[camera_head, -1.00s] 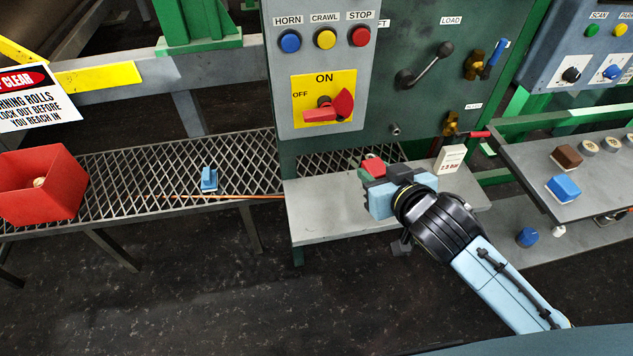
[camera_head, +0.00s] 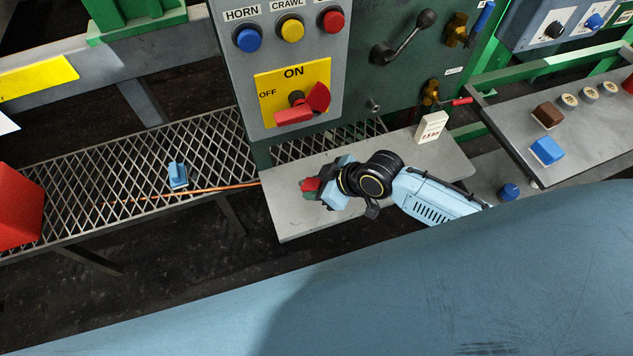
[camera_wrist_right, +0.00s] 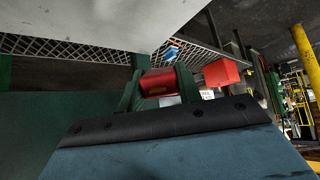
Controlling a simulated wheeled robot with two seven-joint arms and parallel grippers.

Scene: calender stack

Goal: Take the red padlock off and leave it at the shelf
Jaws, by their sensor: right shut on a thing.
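The red padlock (camera_head: 309,184) is at the tips of my right gripper (camera_head: 311,189), over the left part of the grey shelf (camera_head: 285,226). In the right wrist view the padlock's red body (camera_wrist_right: 158,82) sits between the two green fingers, which are shut on it. I cannot tell whether the padlock touches the shelf. The red rotary switch (camera_head: 298,107) on its yellow plate points toward ON, with no padlock seen on it. My left gripper is not in view.
A white tag block (camera_head: 431,127) stands at the shelf's back right. A mesh walkway (camera_head: 120,190) runs left, with a blue part (camera_head: 177,174) and a red bin (camera_head: 14,210). A side table (camera_head: 590,140) holds a brown and a blue block.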

